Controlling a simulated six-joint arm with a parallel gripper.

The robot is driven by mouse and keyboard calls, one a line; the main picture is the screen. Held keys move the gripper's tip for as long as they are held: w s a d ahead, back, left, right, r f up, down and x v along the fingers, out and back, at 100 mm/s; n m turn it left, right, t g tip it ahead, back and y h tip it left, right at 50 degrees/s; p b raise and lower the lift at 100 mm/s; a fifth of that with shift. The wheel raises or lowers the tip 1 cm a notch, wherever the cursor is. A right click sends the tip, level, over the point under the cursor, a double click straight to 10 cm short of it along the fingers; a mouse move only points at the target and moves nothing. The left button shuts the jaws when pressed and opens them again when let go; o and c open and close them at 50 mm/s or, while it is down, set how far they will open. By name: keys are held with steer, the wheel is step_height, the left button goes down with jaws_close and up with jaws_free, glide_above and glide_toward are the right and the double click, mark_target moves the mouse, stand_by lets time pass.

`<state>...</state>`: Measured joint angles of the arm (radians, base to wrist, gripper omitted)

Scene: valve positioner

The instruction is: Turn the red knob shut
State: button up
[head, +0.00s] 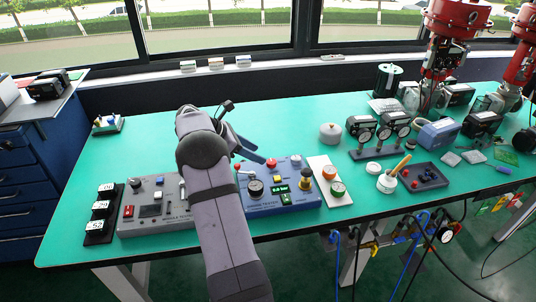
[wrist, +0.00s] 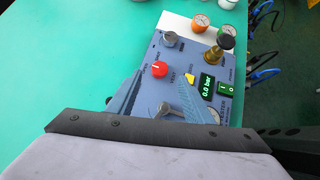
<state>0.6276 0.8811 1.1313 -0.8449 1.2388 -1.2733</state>
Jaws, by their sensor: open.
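The red knob (wrist: 159,69) sits on the top face of the blue tester box (wrist: 180,57). In the head view the red knob (head: 271,162) is at the box's back edge, right beside my gripper. My gripper (wrist: 162,84) is open, its two blue-grey fingers spread over the box. The knob shows between and just beyond the fingertips, with nothing gripped. In the head view my gripper (head: 252,152) is partly hidden by my own arm. The knob's pointer position is too small to tell.
A grey metal lever (wrist: 166,108) stands between my fingers, nearer the wrist. A black-and-brass knob (wrist: 215,50), a yellow button (wrist: 190,78) and a display (wrist: 208,87) reading 0.0 bar are to the right. A grey tester (head: 158,204) stands left.

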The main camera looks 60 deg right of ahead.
mark_target(271, 161)
steer(key=shift+p+x, duration=0.6)
steer(key=shift+x, duration=3.1)
steer(key=c, duration=1.1)
